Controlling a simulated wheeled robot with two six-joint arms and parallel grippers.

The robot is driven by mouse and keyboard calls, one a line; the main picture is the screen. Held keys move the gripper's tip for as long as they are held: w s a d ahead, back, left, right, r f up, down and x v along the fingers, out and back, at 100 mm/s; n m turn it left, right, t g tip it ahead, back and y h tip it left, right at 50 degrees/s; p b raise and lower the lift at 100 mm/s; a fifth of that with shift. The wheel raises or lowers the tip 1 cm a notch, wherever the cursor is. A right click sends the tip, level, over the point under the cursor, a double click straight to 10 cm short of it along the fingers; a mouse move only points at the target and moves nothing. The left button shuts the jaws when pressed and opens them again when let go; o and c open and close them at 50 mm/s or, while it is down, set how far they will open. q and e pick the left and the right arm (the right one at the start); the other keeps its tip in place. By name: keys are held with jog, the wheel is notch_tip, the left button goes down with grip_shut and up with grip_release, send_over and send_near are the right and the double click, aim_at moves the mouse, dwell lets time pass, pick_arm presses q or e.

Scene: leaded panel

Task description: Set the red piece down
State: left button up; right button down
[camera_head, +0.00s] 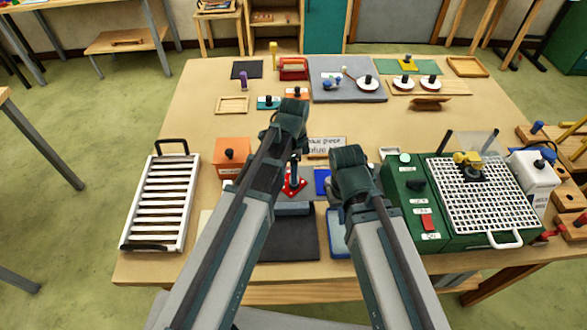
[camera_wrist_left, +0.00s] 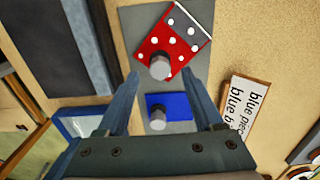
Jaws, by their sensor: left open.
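The red piece (camera_head: 292,188) lies near the middle of the table, partly hidden by my left arm. In the left wrist view the red piece (camera_wrist_left: 171,43) has white dots and a grey knob, and rests on a grey board (camera_wrist_left: 137,25). My left gripper (camera_wrist_left: 160,74) is open, its fingertips on either side of the knob with gaps showing. In the head view the left gripper (camera_head: 294,166) is over the red piece. A blue piece (camera_wrist_left: 180,101) with a knob lies beside the red one. My right gripper (camera_head: 350,170) hangs to the right; its fingers are hidden.
A white slatted rack (camera_head: 160,203) stands at the left. A green machine with a white grid (camera_head: 487,195) stands at the right. An orange block (camera_head: 232,155) is left of my left arm. A dark mat (camera_head: 290,238) lies in front. A label sign (camera_wrist_left: 246,109) stands near the blue piece.

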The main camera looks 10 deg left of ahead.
pick_arm(q)
notch_tip(320, 180, up, 8)
jog(key=r+p, duration=0.1)
jog(key=p, duration=0.6)
jog(key=s+d+n+y, duration=0.1)
jog(key=s+d+n, duration=0.2)
jog(key=s+n, duration=0.9)
jog(key=shift+s+d+f, duration=0.25)
jog(key=shift+s+d, duration=0.05)
jog(key=shift+s, duration=0.75)
pick_arm(e)
notch_tip(320, 180, up, 8)
jog(key=shift+r, duration=0.2)
pick_arm(q)
notch_tip(320, 180, down, 8)
jog(key=b, duration=0.8)
jog(key=shift+f, duration=0.2)
pick_arm(e)
notch_tip(320, 180, down, 8)
jog(key=shift+f, duration=0.2)
pick_arm(q)
jog(key=shift+r, duration=0.2)
pick_arm(e)
jog(key=shift+r, duration=0.2)
